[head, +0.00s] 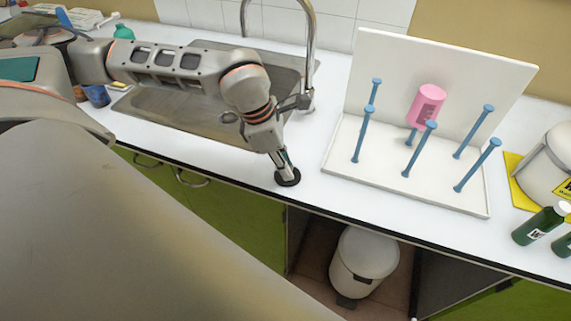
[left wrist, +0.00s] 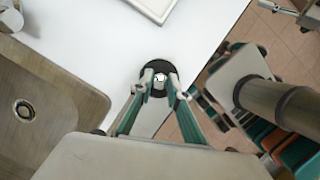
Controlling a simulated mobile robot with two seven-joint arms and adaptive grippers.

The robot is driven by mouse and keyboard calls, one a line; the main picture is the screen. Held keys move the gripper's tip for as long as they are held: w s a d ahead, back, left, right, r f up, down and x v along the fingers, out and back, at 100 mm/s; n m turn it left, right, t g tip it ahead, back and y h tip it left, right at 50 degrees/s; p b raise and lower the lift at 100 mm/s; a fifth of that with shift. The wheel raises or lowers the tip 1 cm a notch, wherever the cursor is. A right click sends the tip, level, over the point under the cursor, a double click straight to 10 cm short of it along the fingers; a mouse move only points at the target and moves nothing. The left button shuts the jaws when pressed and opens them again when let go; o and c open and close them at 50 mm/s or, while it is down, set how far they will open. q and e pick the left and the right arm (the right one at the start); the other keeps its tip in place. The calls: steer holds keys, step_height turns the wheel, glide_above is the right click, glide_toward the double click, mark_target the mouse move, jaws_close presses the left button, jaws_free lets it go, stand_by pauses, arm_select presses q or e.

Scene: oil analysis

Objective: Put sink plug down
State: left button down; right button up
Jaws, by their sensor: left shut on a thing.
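The sink plug (head: 288,179) is a dark round disc at the front part of the white counter, right of the sink. My left gripper (head: 284,165) points down and is shut on the plug's upper part. In the left wrist view the fingertips (left wrist: 159,88) close on the pale middle of the black plug (left wrist: 157,66). The plug is on or just above the counter; I cannot tell which. The metal sink (head: 170,108) lies to the left, and its round drain (left wrist: 24,110) shows in the left wrist view. My right gripper is not in view.
A white rack (head: 480,200) with blue pegs holds a pink bottle (head: 427,105) right of the plug. The tap (head: 310,50) stands behind. The counter's front edge is close to the plug. A white bin (head: 362,260) stands below.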

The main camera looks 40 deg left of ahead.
arm_select(q)
steer(key=shift+f, duration=0.2)
steer(key=c, duration=1.9)
jaws_free()
steer(key=shift+r, duration=0.1)
steer(key=shift+r, duration=0.2)
steer(key=v, duration=1.2)
steer(key=shift+f, duration=0.1)
